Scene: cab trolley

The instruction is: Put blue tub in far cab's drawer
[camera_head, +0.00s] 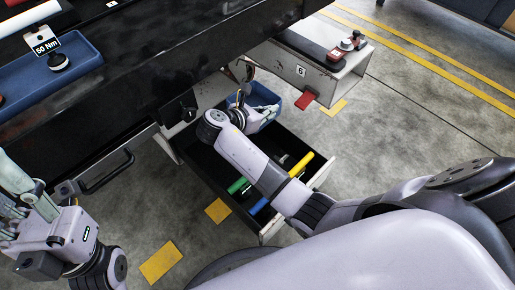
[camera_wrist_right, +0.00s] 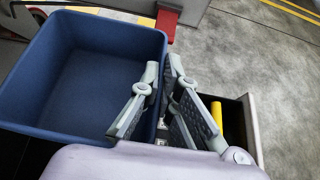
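The blue tub (camera_head: 272,94) is at the far end of the open drawer (camera_head: 318,178). It fills the left of the right wrist view (camera_wrist_right: 85,65) and looks empty. My right gripper (camera_head: 262,112) is at the tub's near rim. In the wrist view its fingers (camera_wrist_right: 161,72) lie on either side of the tub's wall, closed on it. Whether the tub rests on anything is hidden. My left gripper (camera_head: 22,205) is at the left edge, away from the tub; its opening is unclear.
The drawer holds green (camera_head: 238,185), blue and yellow (camera_head: 301,164) handled things below my right forearm. A dark bench (camera_head: 150,60) with a blue tray (camera_head: 85,58) overhangs at left. A cab marked 6 (camera_head: 325,72) stands behind. Floor at right is clear.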

